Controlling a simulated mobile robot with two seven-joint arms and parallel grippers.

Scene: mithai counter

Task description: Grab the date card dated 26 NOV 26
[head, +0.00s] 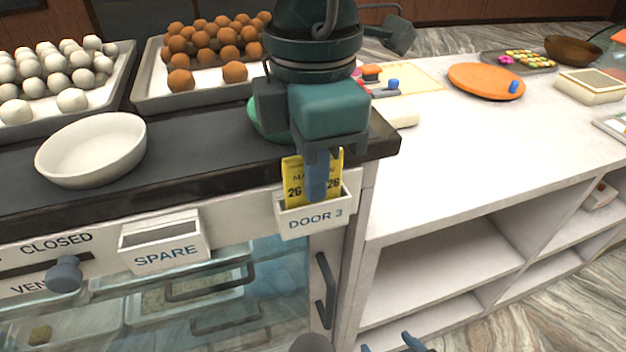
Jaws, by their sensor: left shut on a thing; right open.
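A yellow date card (295,182) stands in the white holder marked DOOR 3 (314,220) on the counter front. A "26" shows on each side of the card; the month between them is hidden by my finger, and the top line is partly covered. My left gripper (317,180) reaches down from above and is shut on this card, whose lower part is still inside the holder. My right gripper (392,345) is at the bottom edge, with its two blue fingertips apart and nothing seen between them.
An empty-looking SPARE holder (165,250) is to the left. A white bowl (92,150) and trays of white (128,60) and brown sweets (150,100) stand on the dark counter. An orange plate (485,80) lies on the white counter at right. Door handles (325,290) stick out below.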

